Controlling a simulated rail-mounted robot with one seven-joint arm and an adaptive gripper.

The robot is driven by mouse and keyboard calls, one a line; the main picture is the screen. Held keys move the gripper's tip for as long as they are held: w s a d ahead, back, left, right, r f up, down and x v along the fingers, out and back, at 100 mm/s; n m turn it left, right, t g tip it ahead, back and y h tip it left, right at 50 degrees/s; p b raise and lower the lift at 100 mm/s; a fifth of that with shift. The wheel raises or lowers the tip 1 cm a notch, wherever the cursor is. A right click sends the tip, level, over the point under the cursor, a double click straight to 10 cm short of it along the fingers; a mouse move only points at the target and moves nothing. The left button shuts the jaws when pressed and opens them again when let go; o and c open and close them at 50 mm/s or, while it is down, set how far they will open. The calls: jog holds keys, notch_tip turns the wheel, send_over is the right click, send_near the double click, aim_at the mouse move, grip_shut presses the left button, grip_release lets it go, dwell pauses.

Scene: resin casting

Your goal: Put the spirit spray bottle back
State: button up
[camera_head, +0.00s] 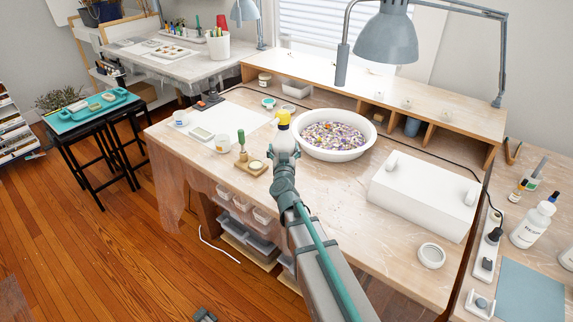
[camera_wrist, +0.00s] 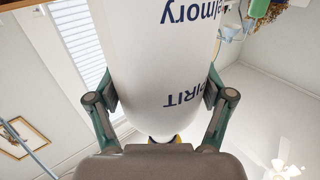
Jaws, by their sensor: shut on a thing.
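The spirit spray bottle is white with a yellow top (camera_head: 283,117). In the wrist view its white body (camera_wrist: 165,55) fills the middle, with upside-down dark lettering that includes "SPIRIT", and a bit of yellow shows below. My gripper (camera_wrist: 160,88) has a finger pressed on each side of the bottle. In the head view my gripper (camera_head: 284,155) reaches over the wooden workbench (camera_head: 330,195), with the bottle's top just left of the white basin. The bottle's lower part is hard to make out behind my arm, and its height above the bench is unclear.
The white basin (camera_head: 344,154) holds many coloured bits. A mug (camera_head: 222,143) and a wooden stand (camera_head: 243,160) are at left. A lamp (camera_head: 388,40) hangs above the rear shelf.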

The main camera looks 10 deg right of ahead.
jog(key=w+f, duration=0.1)
jog(key=d+f+b, duration=0.1)
jog(key=shift+w+f, duration=0.3)
jog(key=shift+w, duration=0.1)
jog(key=shift+w+d+f+b, duration=0.1)
jog(key=shift+f+b, duration=0.25)
jog(key=shift+f, duration=0.55)
jog(key=shift+w+d+f+b, duration=0.1)
jog(key=shift+f+b, duration=0.25)
jog(key=shift+f, duration=0.5)
jog(key=shift+f, duration=0.2)
jog(key=o, duration=1.5)
jog(key=shift+r, duration=0.1)
jog(key=shift+r, duration=0.15)
jog(key=s+a, duration=0.2)
jog(key=s, duration=1)
